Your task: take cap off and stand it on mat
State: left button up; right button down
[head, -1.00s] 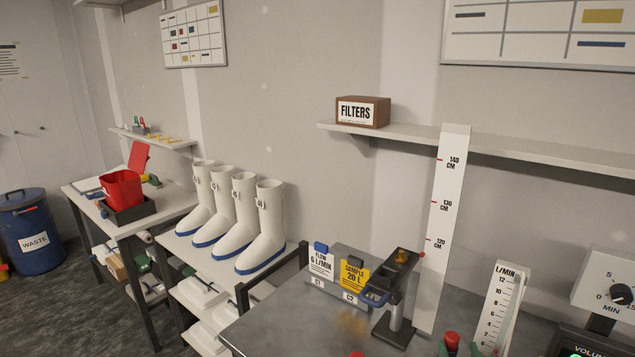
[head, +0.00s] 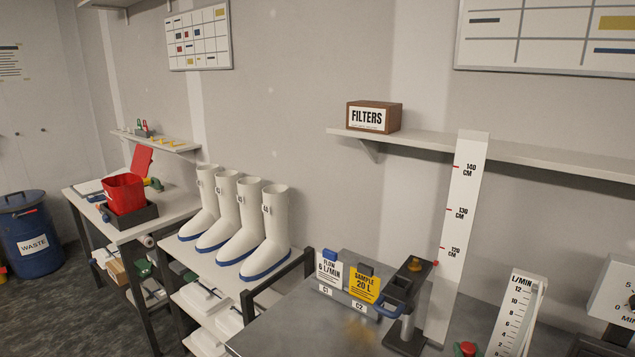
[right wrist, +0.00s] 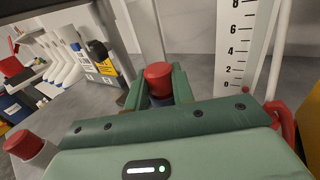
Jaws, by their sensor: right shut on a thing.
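A red cap (right wrist: 158,76) sits between the green fingers of my right gripper (right wrist: 160,82) in the right wrist view, with a dark blue part below it. The gripper is shut on it. The same red cap (head: 467,349) shows at the bottom edge of the head view, where the gripper is mostly cut off. A second red-topped white thing (right wrist: 25,147) stands apart at the left of the wrist view. I cannot make out a mat. My left gripper is not in view.
A dark stand with a blue handle (head: 405,290) stands beside the tall centimetre scale (head: 462,230). An L/min gauge (head: 518,310) is to the right, with grey bench surface (head: 300,325) at left. A red tube (right wrist: 284,122) shows close by my right gripper.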

aim_at(470, 350)
jog(key=shift+r, duration=0.15)
jog(key=shift+r, duration=0.15)
jog(key=shift+r+p, duration=2.1)
jog(key=shift+r, duration=0.05)
